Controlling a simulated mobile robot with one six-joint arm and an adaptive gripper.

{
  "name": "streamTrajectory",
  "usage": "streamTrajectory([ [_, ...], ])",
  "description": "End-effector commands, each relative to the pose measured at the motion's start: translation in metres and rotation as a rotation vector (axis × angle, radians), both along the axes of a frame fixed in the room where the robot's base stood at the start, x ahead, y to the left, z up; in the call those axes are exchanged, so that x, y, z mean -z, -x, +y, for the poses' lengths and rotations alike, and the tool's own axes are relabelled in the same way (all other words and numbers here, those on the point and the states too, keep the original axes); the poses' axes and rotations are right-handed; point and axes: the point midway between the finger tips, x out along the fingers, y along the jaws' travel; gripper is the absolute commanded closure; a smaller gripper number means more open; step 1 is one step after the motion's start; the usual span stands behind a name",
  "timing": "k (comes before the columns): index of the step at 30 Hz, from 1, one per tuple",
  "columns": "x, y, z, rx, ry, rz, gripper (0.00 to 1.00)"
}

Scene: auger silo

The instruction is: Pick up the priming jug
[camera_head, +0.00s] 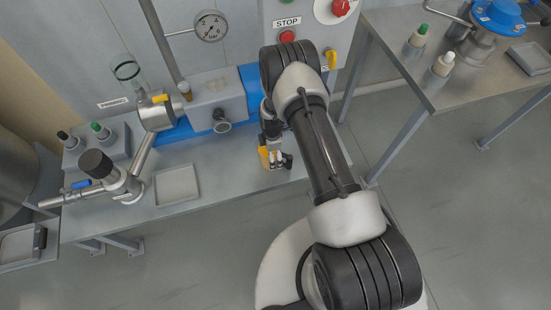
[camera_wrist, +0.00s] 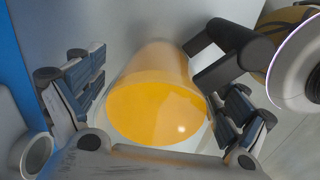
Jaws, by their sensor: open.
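The priming jug (camera_wrist: 155,105) fills the middle of the wrist view as an amber-orange round vessel with a broad open or filled end facing the camera. A dark angular piece beside it on the right may be its handle; I cannot tell for sure. My gripper (camera_wrist: 163,95) is open, with one finger on each side of the jug and the jug between them. I see no clear contact. In the head view my gripper (camera_head: 278,160) is low over the bench's right end, with a yellow part of the jug (camera_head: 264,157) showing at its left, mostly hidden.
The steel bench (camera_head: 215,178) carries a blue-based pump (camera_head: 218,98), a valve fitting (camera_head: 110,175), a shallow tray (camera_head: 177,185) and a block with knobs (camera_head: 92,148). A panel with a red stop button (camera_head: 287,36) stands behind. A second table (camera_head: 475,85) is right. The floor in front is clear.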

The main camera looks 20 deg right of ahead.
Motion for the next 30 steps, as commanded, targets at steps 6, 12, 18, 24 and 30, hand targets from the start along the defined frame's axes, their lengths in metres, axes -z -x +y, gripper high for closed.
streamTrajectory([
  [6,-0.001,-0.0003,-0.0001,0.0,0.0,-0.001,0.12],
  [12,-0.0011,-0.0003,-0.0001,0.0,0.0,-0.001,0.25],
  [18,-0.0011,-0.0003,-0.0001,0.0,0.0,-0.001,0.39],
  [24,-0.0011,-0.0006,-0.0001,0.0,0.0,-0.002,0.52],
  [30,-0.0011,-0.0011,-0.0002,0.0,0.0,-0.003,0.65],
])
